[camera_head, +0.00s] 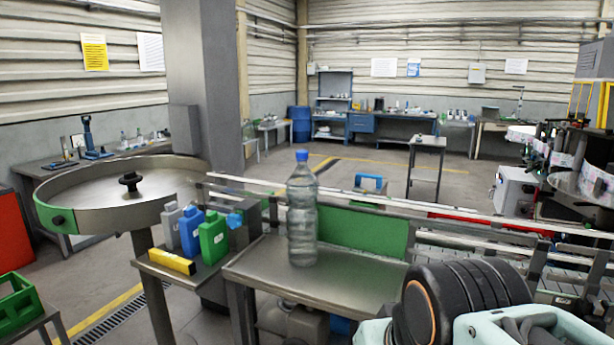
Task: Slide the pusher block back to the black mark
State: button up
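I cannot identify the pusher block with certainty. One candidate is a blue-handled piece (370,183) behind the green panel, beside the conveyor rails. Another small blue part (235,220) sits by a grey box left of the metal table. I cannot make out a black mark. My arm's dark joint and pale links fill the lower right corner, over the near side of the conveyor. My gripper's fingers do not show.
A clear bottle with a blue cap (302,215) stands upright on the metal table (340,290). Grey, blue and green containers (213,238) and a yellow block (172,262) sit on a side shelf. A round turntable (120,190) is at left; conveyor rails (450,212) run right.

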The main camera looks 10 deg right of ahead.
aim_at(367, 183)
jog(key=j, duration=0.4)
jog(key=i+j+z, duration=0.1)
jog(key=j, duration=0.25)
jog(key=i+j, duration=0.2)
jog(key=j, duration=0.15)
jog(key=i+j+z, duration=0.1)
jog(key=j, duration=0.3)
jog(key=i+j+z, duration=0.1)
jog(key=i+j, duration=0.45)
jog(key=j, duration=0.15)
